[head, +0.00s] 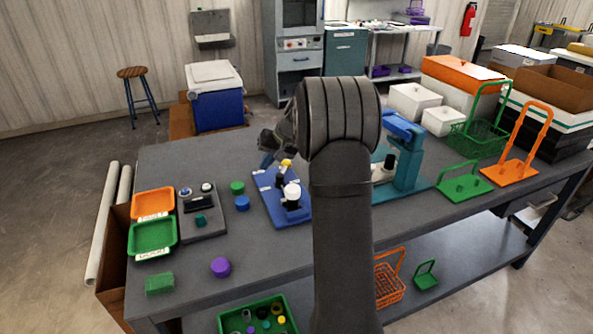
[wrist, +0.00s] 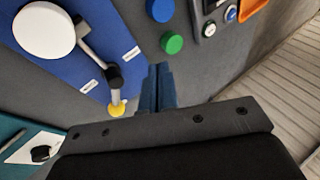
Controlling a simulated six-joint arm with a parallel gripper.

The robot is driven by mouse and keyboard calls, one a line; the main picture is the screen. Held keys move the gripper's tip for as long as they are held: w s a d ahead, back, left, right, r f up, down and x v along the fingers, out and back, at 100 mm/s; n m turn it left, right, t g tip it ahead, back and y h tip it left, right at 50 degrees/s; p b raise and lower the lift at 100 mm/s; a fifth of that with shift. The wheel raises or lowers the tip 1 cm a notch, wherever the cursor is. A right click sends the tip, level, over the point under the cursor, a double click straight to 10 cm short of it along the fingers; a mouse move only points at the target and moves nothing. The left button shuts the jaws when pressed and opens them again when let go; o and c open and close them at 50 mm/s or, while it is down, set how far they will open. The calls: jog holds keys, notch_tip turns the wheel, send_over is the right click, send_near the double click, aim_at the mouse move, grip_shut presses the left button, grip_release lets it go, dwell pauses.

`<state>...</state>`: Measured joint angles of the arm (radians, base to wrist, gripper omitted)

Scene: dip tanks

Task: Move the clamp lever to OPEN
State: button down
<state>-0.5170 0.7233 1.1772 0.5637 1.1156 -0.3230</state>
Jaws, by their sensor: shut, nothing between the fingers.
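The clamp stands on a blue base plate (head: 265,196), which also shows in the wrist view (wrist: 111,28). It has a white round cap (head: 292,190), large in the wrist view (wrist: 44,30). The clamp lever has a grey and black arm (wrist: 114,76) and a yellow tip (wrist: 117,108), also seen in the head view (head: 287,162). Two small white labels flank the lever; their text is too small to read. My gripper (wrist: 159,72) is shut and empty, just right of the lever in the wrist view, with a narrow gap visible. The head view shows my gripper (head: 267,160) partly hidden.
A green button-like disc (head: 237,187) and a blue one (head: 242,203) lie left of the plate. A grey control box (head: 203,222) and orange and green trays (head: 153,203) are further left. A teal press (head: 407,165) stands to the right, partly behind my arm.

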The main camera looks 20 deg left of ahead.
jog(key=w+d+f+m+t+y, duration=0.1)
jog(key=w+d+f+m+y, duration=0.3)
jog(key=m+y, duration=0.1)
jog(key=m+t+y, duration=0.1)
jog(key=m+t, duration=0.5)
jog(key=m, duration=0.1)
send_near(296, 178)
notch_tip(296, 178, up, 4)
jog(key=shift+w+d+f, duration=0.15)
jog(key=shift+w, duration=0.05)
jog(key=x, duration=1)
jog(key=shift+s, duration=0.15)
jog(key=shift+a+n+g+y, duration=0.25)
jog(key=shift+n+g+y, duration=0.05)
jog(key=shift+g, duration=0.2)
